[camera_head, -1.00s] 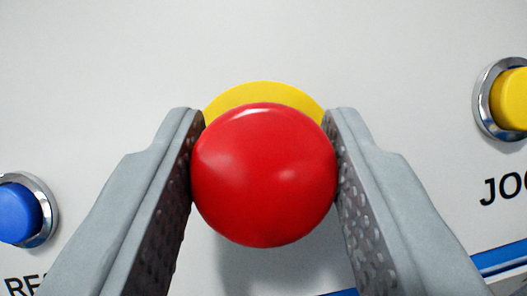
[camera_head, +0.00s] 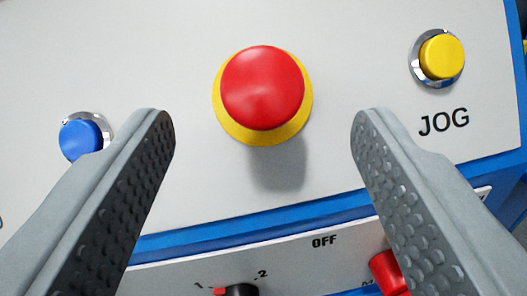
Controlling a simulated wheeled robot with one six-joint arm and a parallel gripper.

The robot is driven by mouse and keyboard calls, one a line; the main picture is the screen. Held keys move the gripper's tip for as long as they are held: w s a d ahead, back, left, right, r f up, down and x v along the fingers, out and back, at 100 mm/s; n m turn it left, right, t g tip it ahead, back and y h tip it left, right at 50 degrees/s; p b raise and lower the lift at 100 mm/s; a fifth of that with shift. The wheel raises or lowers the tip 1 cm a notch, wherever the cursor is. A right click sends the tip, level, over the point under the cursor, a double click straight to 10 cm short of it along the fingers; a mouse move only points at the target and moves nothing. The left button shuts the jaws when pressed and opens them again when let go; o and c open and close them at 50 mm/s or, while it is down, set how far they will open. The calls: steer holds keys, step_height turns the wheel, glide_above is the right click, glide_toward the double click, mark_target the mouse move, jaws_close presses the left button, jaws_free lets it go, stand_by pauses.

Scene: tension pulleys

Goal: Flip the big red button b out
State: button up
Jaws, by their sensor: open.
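The big red button (camera_head: 263,88) stands out from a yellow round base (camera_head: 262,135) on a light grey panel (camera_head: 340,60). It is near the top middle of the head camera view, and its shadow falls below it. My gripper (camera_head: 262,118) is open, with one finger at the left and one at the right. The fingers are wide apart, empty, and clear of the button on both sides. The button lies between and beyond the fingertips.
A blue button (camera_head: 80,138) in a chrome ring is at the left, close to my left finger in the picture. A yellow button (camera_head: 441,56) above the JOG label (camera_head: 444,122) is at upper right. Below a blue edge (camera_head: 260,227) are a black selector (camera_head: 240,290) and a red knob (camera_head: 387,272).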

steer(key=s, duration=1.1)
steer(key=shift+s+a, duration=0.2)
steer(key=shift+a, duration=0.25)
steer(key=s+a+r+t+h, duration=0.1)
steer(key=s+a+r, duration=0.2)
steer(key=s+a, duration=0.55)
steer(key=s+a+f+n+y, duration=0.1)
steer(key=s+a+f, duration=0.1)
steer(key=s+a, duration=0.2)
steer(key=s+a+f+n+g+y, duration=0.1)
steer(key=s+a+f+n, duration=0.1)
steer(key=a, duration=0.4)
steer(key=shift+s+a+f+g+y, duration=0.3)
steer(key=shift+s+a+f, duration=0.1)
steer(key=shift+s+f, duration=0.5)
